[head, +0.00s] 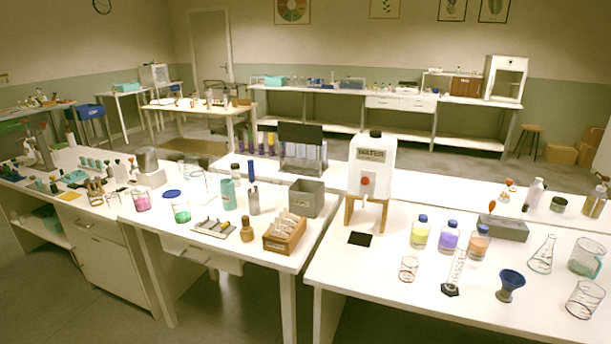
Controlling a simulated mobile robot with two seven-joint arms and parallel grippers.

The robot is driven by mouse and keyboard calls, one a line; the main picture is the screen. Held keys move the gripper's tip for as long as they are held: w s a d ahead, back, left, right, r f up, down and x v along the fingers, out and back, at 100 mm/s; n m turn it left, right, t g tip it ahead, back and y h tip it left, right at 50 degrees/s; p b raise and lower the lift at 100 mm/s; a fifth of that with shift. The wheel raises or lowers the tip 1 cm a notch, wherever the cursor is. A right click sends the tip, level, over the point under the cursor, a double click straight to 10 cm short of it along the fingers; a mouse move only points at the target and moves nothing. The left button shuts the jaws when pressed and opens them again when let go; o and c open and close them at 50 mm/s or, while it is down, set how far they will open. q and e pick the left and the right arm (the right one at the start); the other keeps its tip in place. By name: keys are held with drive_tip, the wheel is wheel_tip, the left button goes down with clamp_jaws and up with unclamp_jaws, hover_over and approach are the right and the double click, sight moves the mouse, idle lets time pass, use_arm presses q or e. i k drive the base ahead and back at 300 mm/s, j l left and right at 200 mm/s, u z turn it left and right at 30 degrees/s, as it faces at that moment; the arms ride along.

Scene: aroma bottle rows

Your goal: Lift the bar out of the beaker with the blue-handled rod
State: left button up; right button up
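A glass beaker with pink liquid (142,203) and a glass beaker with green liquid (181,213) stand on the left bench. No bar can be made out in either at this size. A small dark blue upright piece (251,170) stands towards the back of the middle bench; I cannot tell whether it is the rod's handle. Empty-looking beakers (586,298) and a larger one with teal contents (586,258) stand on the right bench. Neither of my grippers is in view.
A white water container (371,168) stands on a wooden stand.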

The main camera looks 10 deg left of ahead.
sight(251, 165)
drive_tip(key=i+j+z, duration=0.25)
drive_tip(key=i, duration=0.2)
drive_tip(key=i+j+z, duration=0.25)
drive_tip(key=i+j, duration=0.1)
drive_tip(key=i, duration=0.05)
